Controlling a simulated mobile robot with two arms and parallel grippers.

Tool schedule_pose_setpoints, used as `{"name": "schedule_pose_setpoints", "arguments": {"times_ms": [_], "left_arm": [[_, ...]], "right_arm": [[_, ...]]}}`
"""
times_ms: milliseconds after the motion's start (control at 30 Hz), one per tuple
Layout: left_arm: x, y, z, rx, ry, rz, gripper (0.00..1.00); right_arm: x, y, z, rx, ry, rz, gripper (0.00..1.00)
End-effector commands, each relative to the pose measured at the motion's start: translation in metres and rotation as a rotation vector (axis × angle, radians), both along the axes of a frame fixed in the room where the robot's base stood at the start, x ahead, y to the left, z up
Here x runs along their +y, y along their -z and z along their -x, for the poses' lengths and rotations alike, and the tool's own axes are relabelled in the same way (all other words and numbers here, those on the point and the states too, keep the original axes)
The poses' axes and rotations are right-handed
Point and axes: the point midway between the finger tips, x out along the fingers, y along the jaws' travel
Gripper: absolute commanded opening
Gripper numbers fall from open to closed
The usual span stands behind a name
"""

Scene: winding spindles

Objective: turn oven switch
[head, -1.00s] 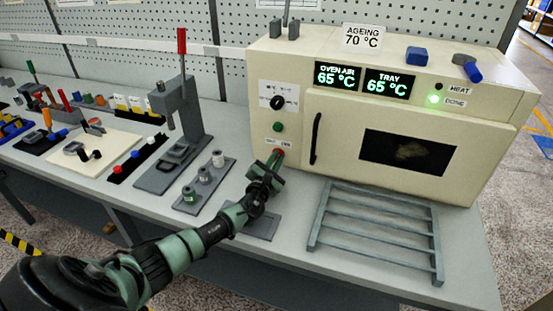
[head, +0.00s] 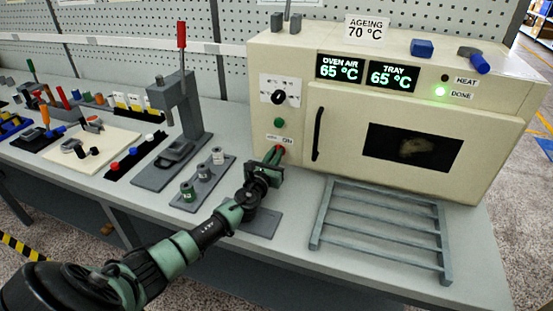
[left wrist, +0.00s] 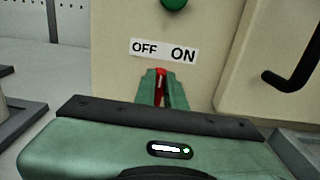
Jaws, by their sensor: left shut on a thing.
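The cream oven (head: 480,140) stands at the right of the bench. Its red switch (left wrist: 161,76) is low on the front panel, just under a white OFF/ON label (left wrist: 164,50). My left gripper (head: 276,156) is at that switch. In the left wrist view its green fingers (left wrist: 161,88) are shut on the red lever, hiding most of it. The lever's tip shows roughly between the words OFF and ON; I cannot tell which setting it is in. My right gripper is out of view.
A green button (head: 279,122) and black knob (head: 279,98) sit above the switch. The black door handle (head: 318,134) is close to its right. A grey rack (head: 385,225) lies in front of the oven. A spindle holder (head: 203,181) and a press (head: 182,110) stand left.

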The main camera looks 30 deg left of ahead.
Motion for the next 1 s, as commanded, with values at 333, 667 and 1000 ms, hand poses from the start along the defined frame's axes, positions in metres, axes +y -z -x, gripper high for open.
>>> {"name": "schedule_pose_setpoints", "arguments": {"times_ms": [333, 667, 1000], "left_arm": [[0.004, 0.003, 0.001, -0.075, 0.0, 0.312, 0.0], [0.006, 0.003, 0.002, -0.125, 0.0, 0.521, 0.0], [0.007, 0.003, 0.002, -0.146, 0.0, 0.609, 0.0]], "right_arm": [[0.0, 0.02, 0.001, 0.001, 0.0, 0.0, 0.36], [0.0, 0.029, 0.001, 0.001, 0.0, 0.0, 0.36], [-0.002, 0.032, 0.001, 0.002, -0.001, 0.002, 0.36]]}}
